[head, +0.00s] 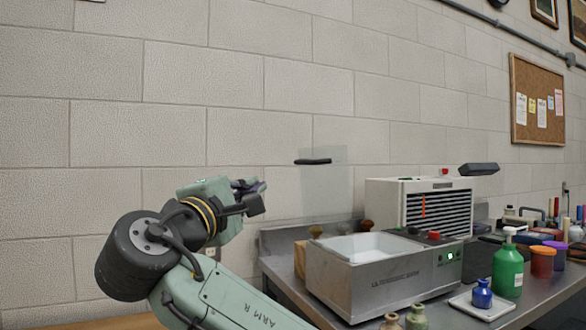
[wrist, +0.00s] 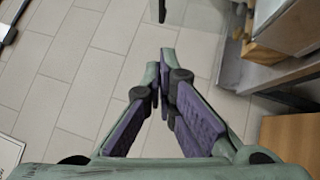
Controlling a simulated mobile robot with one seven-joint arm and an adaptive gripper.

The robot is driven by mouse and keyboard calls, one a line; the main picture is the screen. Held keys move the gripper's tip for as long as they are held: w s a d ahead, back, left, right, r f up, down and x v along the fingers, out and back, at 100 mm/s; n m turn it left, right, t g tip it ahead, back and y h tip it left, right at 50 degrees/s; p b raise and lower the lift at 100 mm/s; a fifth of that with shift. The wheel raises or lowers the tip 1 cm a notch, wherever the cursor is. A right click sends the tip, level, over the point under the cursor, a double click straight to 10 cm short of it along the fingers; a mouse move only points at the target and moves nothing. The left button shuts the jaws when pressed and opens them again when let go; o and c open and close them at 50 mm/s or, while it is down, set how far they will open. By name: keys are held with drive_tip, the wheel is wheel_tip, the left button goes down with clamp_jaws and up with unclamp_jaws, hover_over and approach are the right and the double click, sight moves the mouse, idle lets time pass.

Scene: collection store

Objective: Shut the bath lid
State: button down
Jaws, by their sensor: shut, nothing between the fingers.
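The ultrasonic bath (head: 385,280) is a grey metal box on the bench, with its white basin exposed. Its clear lid (head: 325,190) stands raised above the back left of the bath, with a black handle (head: 313,161) near its top left. My gripper (head: 250,195) is left of the lid and apart from it, in front of the wall. In the wrist view my gripper (wrist: 165,65) is shut and empty above the tiled floor. A dark bar and a clear sheet at the top of that view look like the handle (wrist: 161,10) and lid (wrist: 200,14).
A white slatted unit (head: 425,205) stands behind the bath. A green bottle (head: 507,268), a blue bottle (head: 481,294) on a white tray and several jars crowd the bench at right. Small bottles stand in front of the bath. The space between gripper and lid looks clear.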

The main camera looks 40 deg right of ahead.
drive_tip(key=s+d+p+x, duration=0.1)
drive_tip(key=p+x, duration=0.3)
drive_tip(key=x, duration=0.8)
drive_tip(key=shift+s+d+r, duration=0.35)
drive_tip(key=shift+s+d, duration=0.05)
drive_tip(key=shift+s, duration=0.15)
drive_tip(key=shift+d+r, duration=0.1)
